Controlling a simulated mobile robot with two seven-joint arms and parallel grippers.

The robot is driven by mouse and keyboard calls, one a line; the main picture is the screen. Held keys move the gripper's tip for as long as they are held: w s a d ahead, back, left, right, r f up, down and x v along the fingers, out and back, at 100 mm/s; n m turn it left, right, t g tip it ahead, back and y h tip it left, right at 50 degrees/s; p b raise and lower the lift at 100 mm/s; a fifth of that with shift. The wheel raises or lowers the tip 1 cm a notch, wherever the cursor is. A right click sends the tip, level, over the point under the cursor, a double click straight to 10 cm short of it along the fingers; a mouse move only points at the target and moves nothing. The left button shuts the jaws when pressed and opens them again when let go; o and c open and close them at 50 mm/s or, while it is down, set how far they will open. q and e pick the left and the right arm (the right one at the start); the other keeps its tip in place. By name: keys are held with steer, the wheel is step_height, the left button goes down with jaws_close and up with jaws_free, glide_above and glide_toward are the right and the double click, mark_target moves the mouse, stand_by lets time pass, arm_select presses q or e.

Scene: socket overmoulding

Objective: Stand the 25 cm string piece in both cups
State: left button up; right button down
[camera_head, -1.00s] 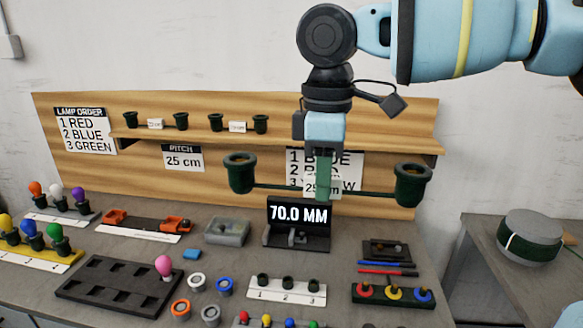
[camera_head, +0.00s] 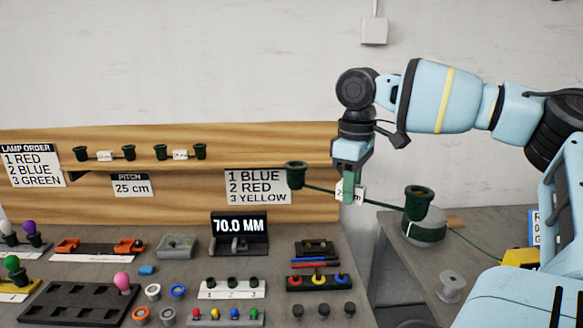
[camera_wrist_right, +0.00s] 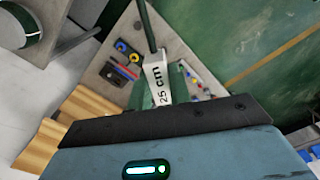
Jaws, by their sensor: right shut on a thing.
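The 25 cm string piece is a dark green cord with a green socket at each end, its left socket (camera_head: 295,175) and right socket (camera_head: 418,202), and a white 25 cm tag (camera_head: 357,190). My right gripper (camera_head: 349,193) is shut on it near the tag and holds it in the air, right of the wooden back board. The right socket hangs a little lower and overlaps the reel in the picture. The right wrist view shows the tag (camera_wrist_right: 157,82) at the fingers. I cannot tell which items are the two cups. My left gripper is not in view.
Two shorter string pieces stand on the shelf (camera_head: 225,167). A 70.0 MM display (camera_head: 240,226), bulb holders and trays fill the bench. A second table on the right carries a green reel (camera_head: 424,231), a grey spool (camera_head: 451,286) and a yellow item (camera_head: 521,258).

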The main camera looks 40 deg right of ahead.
steer(key=s+f+m, duration=0.2)
steer(key=s+f, duration=0.1)
steer(key=f, duration=1)
steer(key=s+f+m, duration=0.2)
steer(key=f, duration=1.2)
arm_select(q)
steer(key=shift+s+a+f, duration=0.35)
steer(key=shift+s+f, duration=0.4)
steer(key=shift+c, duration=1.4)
arm_select(e)
steer(key=a+f, duration=0.3)
steer(key=a, duration=0.6)
steer(key=a+f, duration=0.4)
steer(key=a, duration=0.5)
steer(key=a+f, duration=0.3)
steer(key=a, duration=0.5)
steer(key=shift+w+a+f+n, duration=0.3)
steer(key=shift+a+f, duration=0.05)
steer(key=shift+a, duration=0.05)
